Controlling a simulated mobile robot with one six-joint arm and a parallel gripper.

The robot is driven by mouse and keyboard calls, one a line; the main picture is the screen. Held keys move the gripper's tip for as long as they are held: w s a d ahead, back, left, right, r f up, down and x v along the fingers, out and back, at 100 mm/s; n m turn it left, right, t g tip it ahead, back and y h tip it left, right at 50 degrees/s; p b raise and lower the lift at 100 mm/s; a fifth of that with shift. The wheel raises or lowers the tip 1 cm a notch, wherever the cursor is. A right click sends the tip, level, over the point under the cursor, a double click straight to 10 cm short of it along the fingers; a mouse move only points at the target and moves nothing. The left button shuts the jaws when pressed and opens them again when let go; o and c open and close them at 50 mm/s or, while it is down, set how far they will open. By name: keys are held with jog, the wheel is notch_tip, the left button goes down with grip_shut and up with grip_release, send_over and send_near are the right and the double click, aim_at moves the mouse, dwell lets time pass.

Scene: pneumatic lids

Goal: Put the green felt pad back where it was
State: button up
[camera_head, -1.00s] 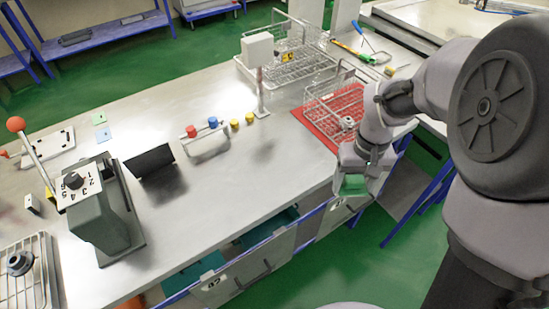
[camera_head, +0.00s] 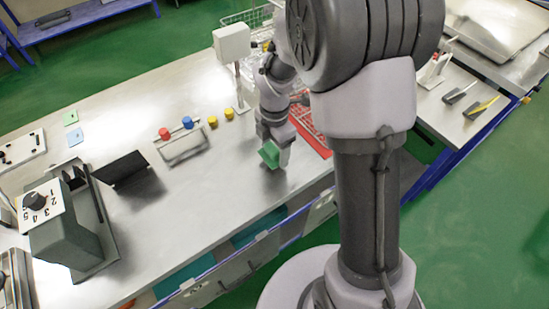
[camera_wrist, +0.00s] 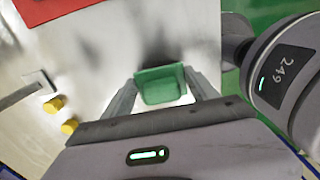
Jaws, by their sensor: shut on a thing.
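The green felt pad (camera_head: 269,154) is held in my gripper (camera_head: 274,158), low over the steel bench toward its front edge. In the wrist view the pad (camera_wrist: 161,86) sits between the two fingers of my gripper (camera_wrist: 163,92), which are shut on it. A dark shadow lies on the bench beyond the pad. I cannot tell how large the gap between pad and bench is.
A red mat (camera_head: 312,138) lies right of my gripper, partly hidden by my arm. Red, blue and yellow knobs (camera_head: 188,122) stand to its left. A white box on a post (camera_head: 232,42) rises behind. A dark angled plate (camera_head: 120,167) and dial machine (camera_head: 66,225) stand further left.

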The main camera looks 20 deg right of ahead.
notch_tip(320, 180, down, 3)
jog(key=shift+r+b, duration=0.1)
jog(key=shift+b, duration=0.25)
jog(key=shift+r, duration=0.15)
jog(key=o, duration=1.3)
